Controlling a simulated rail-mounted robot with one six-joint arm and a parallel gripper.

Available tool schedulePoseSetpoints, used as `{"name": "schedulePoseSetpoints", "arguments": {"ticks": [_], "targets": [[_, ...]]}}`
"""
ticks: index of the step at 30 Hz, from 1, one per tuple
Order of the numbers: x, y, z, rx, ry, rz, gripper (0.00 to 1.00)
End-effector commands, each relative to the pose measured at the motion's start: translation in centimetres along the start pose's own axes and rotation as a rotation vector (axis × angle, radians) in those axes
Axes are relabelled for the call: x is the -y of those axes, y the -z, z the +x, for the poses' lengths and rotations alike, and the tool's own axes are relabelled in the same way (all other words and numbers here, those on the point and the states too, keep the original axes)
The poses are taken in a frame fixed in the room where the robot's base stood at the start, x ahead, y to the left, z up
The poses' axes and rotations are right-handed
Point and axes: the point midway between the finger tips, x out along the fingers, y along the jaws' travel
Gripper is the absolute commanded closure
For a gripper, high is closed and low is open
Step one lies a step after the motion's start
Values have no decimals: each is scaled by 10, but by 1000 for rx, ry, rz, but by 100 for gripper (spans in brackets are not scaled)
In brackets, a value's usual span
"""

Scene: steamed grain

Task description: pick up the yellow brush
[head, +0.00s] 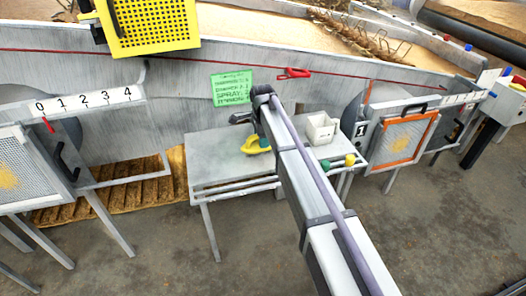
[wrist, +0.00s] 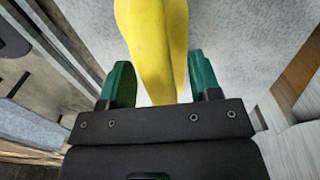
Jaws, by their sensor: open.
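The yellow brush (head: 252,147) is at the small grey table, below the end of my arm in the head view. In the wrist view a long yellow body, the brush (wrist: 155,40), runs down from the top edge to between the two green fingers. My gripper (wrist: 161,82) is open, with one finger on each side of the brush. A light gap shows beside the left finger; contact on the right is hard to tell. In the head view my gripper (head: 262,143) is small and partly hides the brush. The brush's far end is out of the wrist view.
The grey table (head: 215,165) has bare room left of the brush. A white open box (head: 321,129) stands on its right side, with green (head: 326,165) and yellow (head: 350,159) round ends near the front edge. A large grey vat wall (head: 160,105) with a green sign (head: 232,87) rises behind.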

Motion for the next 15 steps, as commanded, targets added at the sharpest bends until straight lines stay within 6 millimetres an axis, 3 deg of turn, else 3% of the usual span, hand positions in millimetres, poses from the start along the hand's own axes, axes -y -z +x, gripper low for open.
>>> {"name": "schedulePoseSetpoints", "arguments": {"ticks": [3,15], "targets": [[0,0,-3,0,0,0,43],[0,0,-3,0,0,0,81]]}}
